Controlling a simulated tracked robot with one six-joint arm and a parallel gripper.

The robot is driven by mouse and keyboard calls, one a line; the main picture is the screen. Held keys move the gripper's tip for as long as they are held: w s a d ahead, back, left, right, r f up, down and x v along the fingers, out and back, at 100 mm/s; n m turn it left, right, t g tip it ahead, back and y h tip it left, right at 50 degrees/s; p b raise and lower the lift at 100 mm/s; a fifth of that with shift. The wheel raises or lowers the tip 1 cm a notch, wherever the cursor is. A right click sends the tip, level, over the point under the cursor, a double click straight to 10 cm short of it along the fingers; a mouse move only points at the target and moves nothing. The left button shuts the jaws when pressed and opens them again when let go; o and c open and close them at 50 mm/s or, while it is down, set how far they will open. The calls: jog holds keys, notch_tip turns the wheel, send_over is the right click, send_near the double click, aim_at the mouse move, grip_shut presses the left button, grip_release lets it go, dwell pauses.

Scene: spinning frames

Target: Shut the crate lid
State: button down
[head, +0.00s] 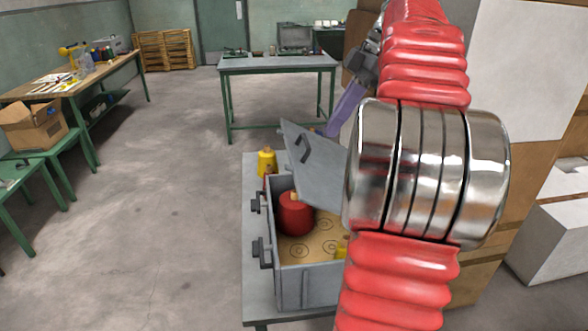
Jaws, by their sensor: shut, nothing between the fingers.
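The grey crate (309,287) stands on a low grey bench, open at the top. Its lid (318,172), with a dark handle (302,148), is raised and tilted over the crate's far right part. My arm hides the right side of the lid and crate, and I cannot see the hinge. My gripper (328,131), with purple fingers, points down behind the lid's upper edge. It is shut and empty. I cannot tell whether it touches the lid.
Inside the crate is a red rounded container (295,214) and a partly hidden yellow item (342,248). A yellow container (267,162) stands on the bench (256,290) behind the crate. Dark latches (261,252) stick out on the crate's left.

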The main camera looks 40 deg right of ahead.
aim_at(299, 184)
jog(key=shift+s+d+r, duration=0.1)
jog(key=shift+s+d, duration=0.15)
jog(key=shift+d, duration=0.2)
jog(key=x, duration=1.4)
jog(key=shift+a, duration=0.15)
